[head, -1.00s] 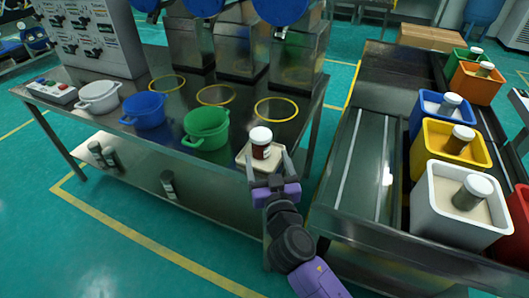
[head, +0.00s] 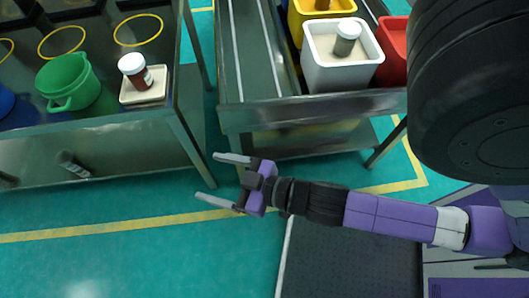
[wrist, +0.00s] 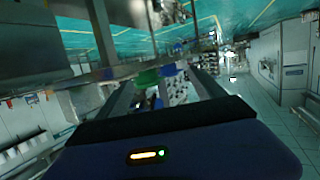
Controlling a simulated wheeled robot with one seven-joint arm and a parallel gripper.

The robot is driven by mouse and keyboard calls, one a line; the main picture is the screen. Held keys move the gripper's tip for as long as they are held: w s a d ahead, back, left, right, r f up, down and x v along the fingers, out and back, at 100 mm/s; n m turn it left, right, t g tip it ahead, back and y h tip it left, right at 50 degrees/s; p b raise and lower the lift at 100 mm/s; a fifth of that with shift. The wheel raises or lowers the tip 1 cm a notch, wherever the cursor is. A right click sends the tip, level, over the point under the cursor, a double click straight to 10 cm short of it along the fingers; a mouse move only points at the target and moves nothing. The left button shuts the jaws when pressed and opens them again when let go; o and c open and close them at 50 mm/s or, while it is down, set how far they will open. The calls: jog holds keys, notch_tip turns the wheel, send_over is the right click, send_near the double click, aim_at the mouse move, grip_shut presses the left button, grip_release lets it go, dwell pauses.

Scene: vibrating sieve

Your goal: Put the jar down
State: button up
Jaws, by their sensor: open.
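The jar (head: 137,72), dark red-brown with a white lid and a label, stands upright on a small cream square plate (head: 158,94) at the right end of the steel table. My gripper (head: 205,178) is open and empty, in the air over the floor in front of the table, below and to the right of the jar in the head view. It does not touch the jar. The jar cannot be made out in the wrist view.
A green pot (head: 67,84) stands left of the jar, with yellow rings (head: 138,29) on the table behind. A second bench (head: 250,85) on the right holds a white bin (head: 318,75), a yellow bin (head: 297,18) and a red bin (head: 393,45). Open floor (head: 150,255) lies in front.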

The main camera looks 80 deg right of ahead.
jog(key=s+a+r+y, duration=0.1)
jog(key=s+r, duration=0.2)
jog(key=s, duration=0.2)
jog(key=s+a+r+n, duration=0.1)
jog(key=s+r, duration=0.2)
jog(key=s, duration=0.3)
jog(key=shift+s+a+r+y, duration=0.2)
jog(key=shift+y, duration=0.2)
notch_tip(320, 180, up, 6)
jog(key=p, duration=0.6)
jog(key=shift+r, duration=0.2)
